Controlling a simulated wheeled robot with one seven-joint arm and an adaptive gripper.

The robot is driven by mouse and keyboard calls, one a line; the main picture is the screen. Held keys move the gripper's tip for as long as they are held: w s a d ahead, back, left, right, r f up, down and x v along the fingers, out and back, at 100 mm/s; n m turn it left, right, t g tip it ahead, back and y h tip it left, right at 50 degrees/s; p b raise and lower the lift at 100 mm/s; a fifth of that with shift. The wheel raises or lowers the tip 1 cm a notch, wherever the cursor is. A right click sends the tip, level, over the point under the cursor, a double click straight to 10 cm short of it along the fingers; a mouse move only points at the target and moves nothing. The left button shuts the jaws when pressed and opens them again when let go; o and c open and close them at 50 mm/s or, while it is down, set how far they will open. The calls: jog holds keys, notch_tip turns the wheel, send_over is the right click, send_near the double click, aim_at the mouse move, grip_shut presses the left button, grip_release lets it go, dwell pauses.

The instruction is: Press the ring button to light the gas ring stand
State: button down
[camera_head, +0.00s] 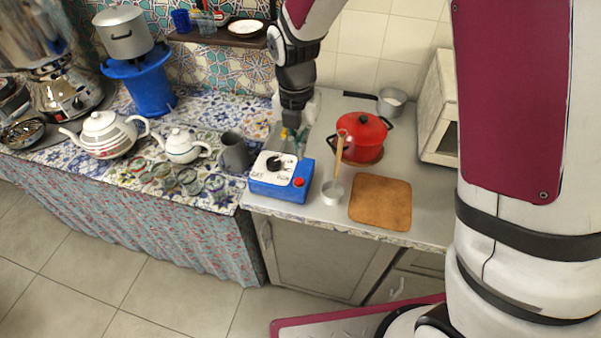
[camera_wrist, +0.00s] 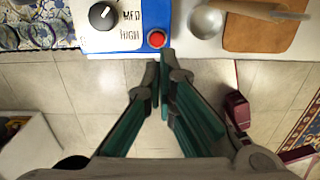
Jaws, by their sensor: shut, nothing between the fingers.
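A blue control box (camera_head: 280,194) with a white top panel sits near the front edge of the grey counter. It carries a black knob (camera_head: 273,163) and a round red button (camera_head: 299,182) at its right front corner. In the wrist view, the red button (camera_wrist: 156,39) is in plain sight beside the "HIGH" label. My gripper (camera_head: 293,143) hangs behind the box in the head view, fingers partly hard to see. In the wrist view, my gripper's fingertips (camera_wrist: 161,60) are together, empty, just below the button in the picture; contact is not visible. A blue stand (camera_head: 150,90) bears a grey pot.
A ladle (camera_head: 333,191) and a wooden board (camera_head: 381,203) lie right of the box. A red pot (camera_head: 361,137) stands behind them. A grey mug (camera_head: 234,152), teapots (camera_head: 106,136) and several glasses stand to the left. Floor lies open in front.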

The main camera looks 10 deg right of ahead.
aim_at(301, 182)
notch_tip(301, 182, down, 10)
jog(key=shift+d+f+p, duration=0.15)
jog(key=shift+p, duration=0.7)
jog(key=shift+w+f+b, duration=0.1)
jog(key=shift+f+b, duration=0.3)
jog(key=shift+f, duration=0.7)
jog(key=shift+s, duration=0.2)
jog(key=shift+w+r, duration=0.1)
jog(key=shift+r, duration=4.2)
jog(key=shift+r, duration=0.1)
